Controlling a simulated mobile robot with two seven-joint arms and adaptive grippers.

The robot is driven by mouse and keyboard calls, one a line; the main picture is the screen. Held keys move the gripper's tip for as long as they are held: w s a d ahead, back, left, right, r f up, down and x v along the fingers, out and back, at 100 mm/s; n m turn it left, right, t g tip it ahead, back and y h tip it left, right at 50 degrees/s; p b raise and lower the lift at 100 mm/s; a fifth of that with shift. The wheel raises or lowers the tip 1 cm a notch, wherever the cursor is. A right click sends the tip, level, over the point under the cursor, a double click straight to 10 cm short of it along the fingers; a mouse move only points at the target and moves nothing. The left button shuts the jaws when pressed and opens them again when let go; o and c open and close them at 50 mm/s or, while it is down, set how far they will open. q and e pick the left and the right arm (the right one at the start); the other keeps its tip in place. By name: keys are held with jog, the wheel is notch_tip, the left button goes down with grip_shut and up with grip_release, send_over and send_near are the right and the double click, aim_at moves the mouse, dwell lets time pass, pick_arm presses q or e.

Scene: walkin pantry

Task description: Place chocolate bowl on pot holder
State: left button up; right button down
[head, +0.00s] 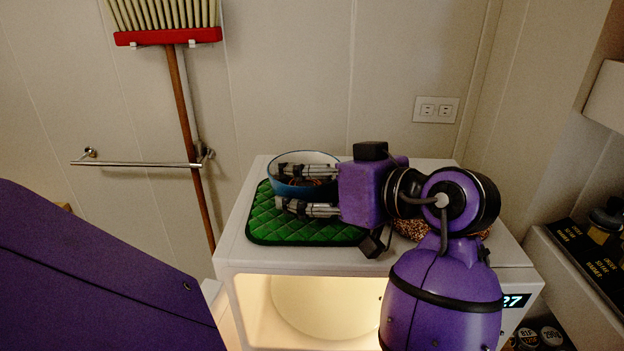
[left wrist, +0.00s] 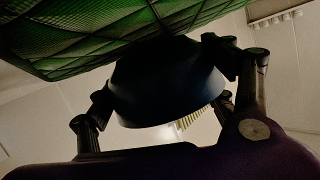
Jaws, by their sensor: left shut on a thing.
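The chocolate bowl (head: 283,186), blue outside with a pale inside and brown contents, is at the back of the green quilted pot holder (head: 265,222). The pot holder lies on top of the white microwave. My left gripper (head: 306,190) is shut on the bowl, one finger over its inside and the other along its near outer side. In the left wrist view the dark bowl (left wrist: 165,85) is between the fingers, against the pot holder (left wrist: 110,40). I cannot tell whether its whole base rests there. My right gripper is not in view.
The white microwave (head: 240,258) has a lit interior. A brown speckled item (head: 410,229) is partly hidden behind my arm on its top. A broom (head: 180,100) and a towel rail (head: 130,163) are on the left wall. A shelf with dark boxes (head: 580,250) stands at right.

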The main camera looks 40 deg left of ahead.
pick_arm(q)
jog(key=shift+d+f, duration=0.1)
jog(key=shift+d, duration=0.05)
jog(key=shift+w+d, duration=0.1)
jog(key=shift+d, duration=0.05)
jog(key=shift+f, duration=0.2)
jog(key=o, duration=1.8)
jog(key=shift+o, duration=1.1)
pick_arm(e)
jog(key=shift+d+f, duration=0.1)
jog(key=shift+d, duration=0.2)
